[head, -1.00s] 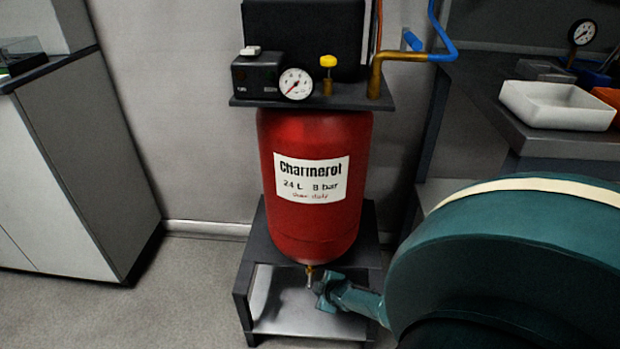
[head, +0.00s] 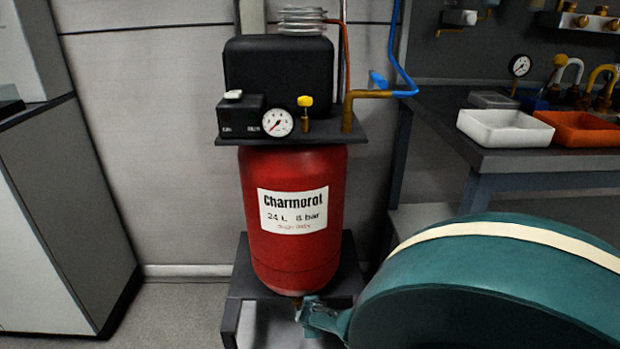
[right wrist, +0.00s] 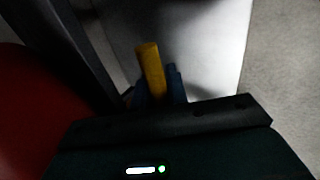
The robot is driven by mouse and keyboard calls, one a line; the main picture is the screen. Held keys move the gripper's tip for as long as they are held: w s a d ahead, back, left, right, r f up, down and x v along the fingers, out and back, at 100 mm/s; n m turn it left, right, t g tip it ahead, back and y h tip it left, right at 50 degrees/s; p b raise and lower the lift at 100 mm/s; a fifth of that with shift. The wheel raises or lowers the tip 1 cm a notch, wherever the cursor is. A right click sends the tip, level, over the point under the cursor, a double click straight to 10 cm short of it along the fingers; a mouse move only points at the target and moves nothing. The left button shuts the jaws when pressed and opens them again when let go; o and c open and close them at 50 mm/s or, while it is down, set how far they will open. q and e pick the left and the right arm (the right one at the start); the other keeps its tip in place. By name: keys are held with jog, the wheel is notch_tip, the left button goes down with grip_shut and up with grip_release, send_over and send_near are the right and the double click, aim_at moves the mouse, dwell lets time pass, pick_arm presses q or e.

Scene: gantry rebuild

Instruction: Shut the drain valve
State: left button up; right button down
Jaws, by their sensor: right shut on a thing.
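The red tank (head: 292,250) stands upright on a dark stand, with a white label on its front. The drain valve is under the tank's bottom, mostly hidden in the head view by my right gripper (head: 306,314). In the right wrist view, a yellow valve handle (right wrist: 150,66) sticks out between the blue fingers of my right gripper (right wrist: 158,90). The gripper is shut on this handle. The drain opening itself is hidden. My left gripper is in neither current view.
A pressure gauge (head: 277,123) and a yellow-topped fitting (head: 305,112) sit on the shelf above the tank. A grey cabinet (head: 60,230) stands at left. A bench with a white tray (head: 505,133) and an orange tray (head: 590,132) stands at right.

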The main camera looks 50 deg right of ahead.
pick_arm(q)
jog(key=shift+r, duration=0.1)
dwell(0.3)
pick_arm(e)
jog(key=c, duration=1.4)
grip_release()
pick_arm(q)
jog(key=shift+a, duration=0.1)
pick_arm(e)
jog(key=shift+r, duration=0.1)
